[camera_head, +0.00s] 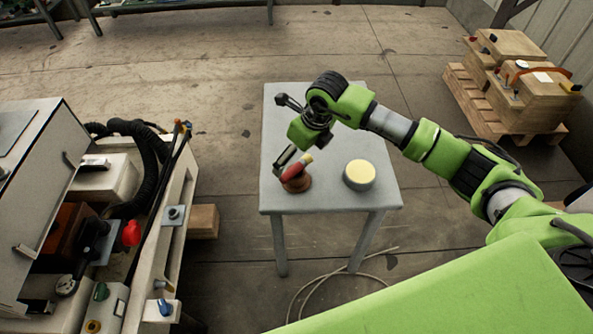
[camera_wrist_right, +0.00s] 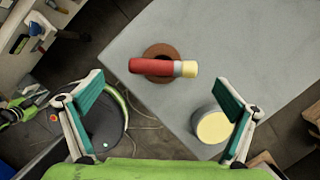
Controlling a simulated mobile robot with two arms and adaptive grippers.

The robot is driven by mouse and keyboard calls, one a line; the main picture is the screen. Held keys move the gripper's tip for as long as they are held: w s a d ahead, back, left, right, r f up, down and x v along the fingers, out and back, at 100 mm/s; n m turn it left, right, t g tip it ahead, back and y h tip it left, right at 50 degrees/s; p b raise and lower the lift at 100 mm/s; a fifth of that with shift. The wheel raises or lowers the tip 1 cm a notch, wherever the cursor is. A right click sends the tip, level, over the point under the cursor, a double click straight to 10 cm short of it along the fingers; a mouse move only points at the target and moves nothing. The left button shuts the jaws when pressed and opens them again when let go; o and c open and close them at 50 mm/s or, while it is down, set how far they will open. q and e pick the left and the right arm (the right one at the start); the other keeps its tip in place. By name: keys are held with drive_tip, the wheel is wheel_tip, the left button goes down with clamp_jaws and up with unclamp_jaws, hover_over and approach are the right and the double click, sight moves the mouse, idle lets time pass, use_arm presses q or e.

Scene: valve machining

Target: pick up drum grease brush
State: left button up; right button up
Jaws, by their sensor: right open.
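The grease brush has a red handle and a pale yellow end. In the head view the brush (camera_head: 296,167) rests tilted on a brown round pot (camera_head: 298,184) on the grey table (camera_head: 340,208). In the right wrist view the brush (camera_wrist_right: 150,66) lies across the top of the pot (camera_wrist_right: 160,52). My right gripper (camera_head: 284,162) is above and beside the brush in the head view. In the wrist view the right gripper (camera_wrist_right: 165,98) has its fingers spread wide, with nothing between them, and the brush is beyond the fingertips. My left gripper is not in view.
A grey can with a yellow top (camera_head: 359,174) stands on the table right of the pot. A machine bench (camera_head: 120,200) with a red knob is at left. Wooden boxes on a pallet (camera_head: 510,80) are at right. A cable (camera_head: 320,290) lies on the floor.

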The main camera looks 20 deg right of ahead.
sight(295, 165)
drive_tip(key=b+x, duration=0.2)
drive_tip(key=x, duration=0.1)
drive_tip(key=b+x, duration=0.1)
drive_tip(key=x, duration=0.1)
drive_tip(key=shift+s+d, duration=0.1)
drive_tip(key=shift+d, duration=0.3)
drive_tip(key=shift+r, duration=0.1)
drive_tip(key=c, duration=1.3)
drive_tip(key=shift+o, duration=0.2)
drive_tip(key=shift+r, duration=0.1)
drive_tip(key=shift+r+p, duration=0.25)
drive_tip(key=shift+p, duration=0.15)
drive_tip(key=p+v, duration=0.2)
drive_tip(key=v, duration=0.1)
drive_tip(key=shift+a+r, duration=0.2)
drive_tip(key=shift+r, duration=0.15)
drive_tip(key=s+a+r+p, duration=0.2)
drive_tip(key=s+r+p, duration=0.6)
drive_tip(key=s, duration=0.5)
drive_tip(key=shift+r, duration=0.35)
